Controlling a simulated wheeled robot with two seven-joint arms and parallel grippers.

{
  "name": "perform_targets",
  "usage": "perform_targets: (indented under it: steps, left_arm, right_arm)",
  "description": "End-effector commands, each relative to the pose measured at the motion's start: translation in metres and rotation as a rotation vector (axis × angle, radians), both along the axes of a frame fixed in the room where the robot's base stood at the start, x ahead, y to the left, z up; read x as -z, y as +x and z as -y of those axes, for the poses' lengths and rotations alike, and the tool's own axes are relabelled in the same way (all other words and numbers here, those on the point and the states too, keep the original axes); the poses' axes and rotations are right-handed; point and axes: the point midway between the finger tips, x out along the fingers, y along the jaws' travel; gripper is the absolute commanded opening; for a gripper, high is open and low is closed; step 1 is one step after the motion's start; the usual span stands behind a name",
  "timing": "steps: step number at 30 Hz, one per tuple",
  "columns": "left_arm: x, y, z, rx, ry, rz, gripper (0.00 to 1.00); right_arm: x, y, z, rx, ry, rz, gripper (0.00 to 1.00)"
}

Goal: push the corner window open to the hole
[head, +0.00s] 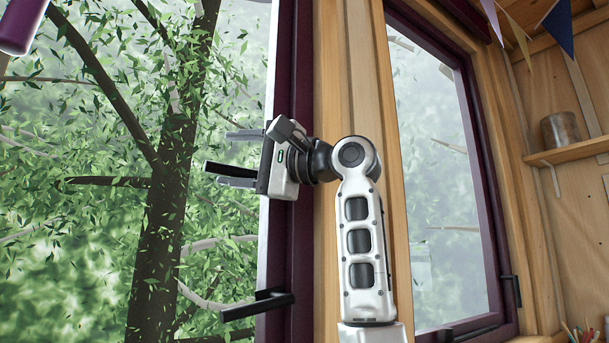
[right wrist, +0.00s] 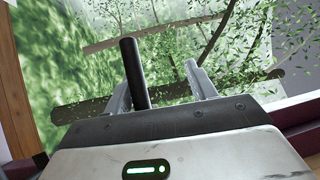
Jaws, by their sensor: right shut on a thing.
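The corner window (head: 287,240) has a dark purple frame and a large glass pane, with trees visible through it. A black bar handle (head: 228,170) sticks out to the left from its frame at mid-height. My right gripper (head: 240,158) is at this handle, its two grey fingers pointing left. In the right wrist view, the black handle (right wrist: 134,72) stands between the fingers of my right gripper (right wrist: 160,85), close against the left finger. The frame behind my right wrist is partly hidden. My left gripper is not in view.
A second black handle (head: 258,305) sits lower on the purple frame. A wooden post (head: 340,60) stands behind my right arm, with another purple-framed window (head: 478,190) to its right. A shelf (head: 570,150) with a metal tin (head: 560,130) is at the far right.

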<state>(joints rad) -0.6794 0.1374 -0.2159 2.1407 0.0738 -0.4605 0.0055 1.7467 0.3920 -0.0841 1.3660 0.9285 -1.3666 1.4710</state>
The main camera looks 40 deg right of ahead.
Motion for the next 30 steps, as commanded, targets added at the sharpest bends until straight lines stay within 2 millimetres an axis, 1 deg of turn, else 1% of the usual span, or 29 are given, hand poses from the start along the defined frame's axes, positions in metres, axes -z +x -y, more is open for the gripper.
perform_targets:
  steps: [1, 19, 30]
  left_arm:
    - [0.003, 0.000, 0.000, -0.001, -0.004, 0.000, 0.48]
    - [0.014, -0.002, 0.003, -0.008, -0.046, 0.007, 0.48]
    - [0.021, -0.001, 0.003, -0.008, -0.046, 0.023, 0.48]
  right_arm:
    - [-0.013, -0.017, 0.007, 0.002, 0.018, 0.050, 0.37]
    - [0.002, -0.053, 0.021, -0.003, 0.018, 0.049, 0.37]
    - [0.015, -0.072, 0.029, -0.001, 0.012, 0.037, 0.37]
